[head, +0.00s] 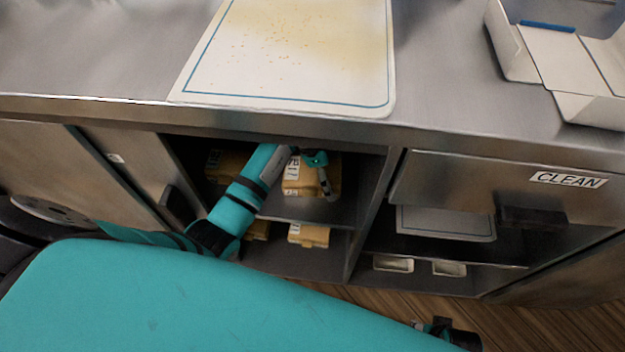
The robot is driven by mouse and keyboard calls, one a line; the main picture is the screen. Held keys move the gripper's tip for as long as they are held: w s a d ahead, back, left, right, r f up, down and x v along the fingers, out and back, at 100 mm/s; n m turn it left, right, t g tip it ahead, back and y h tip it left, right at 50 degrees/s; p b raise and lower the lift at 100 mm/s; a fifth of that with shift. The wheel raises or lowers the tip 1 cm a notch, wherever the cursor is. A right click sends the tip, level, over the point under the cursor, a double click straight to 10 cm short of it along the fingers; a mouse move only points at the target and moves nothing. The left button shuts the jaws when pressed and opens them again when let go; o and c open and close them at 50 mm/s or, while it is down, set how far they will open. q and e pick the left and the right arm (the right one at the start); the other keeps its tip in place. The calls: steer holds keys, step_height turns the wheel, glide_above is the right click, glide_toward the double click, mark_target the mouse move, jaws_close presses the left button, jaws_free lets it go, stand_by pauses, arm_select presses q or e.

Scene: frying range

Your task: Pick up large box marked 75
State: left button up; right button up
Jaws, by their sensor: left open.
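Brown cardboard boxes stand in the open cabinet under the counter. One box (298,187) with a white label is on the upper shelf, right of my left forearm; its label is partly covered and I cannot read a 75 on it. Another box (225,165) stands on the same shelf to the left, partly behind my arm. My left gripper (326,184) is open and in front of the right part of the upper box; I cannot tell if it touches. A teal and black part of my right arm shows at the bottom edge, its fingers unclear.
Smaller boxes (309,235) sit on the lower shelf. A cabinet divider (368,220) stands to the right of the boxes, and the counter edge (300,118) runs above. A drawer labelled CLEAN (460,185) is at right. A white board (290,50) lies on the counter.

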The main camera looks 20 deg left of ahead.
arm_select(q)
steer(key=shift+c, duration=0.4)
steer(key=c, duration=0.8)
steer(key=shift+c, duration=0.2)
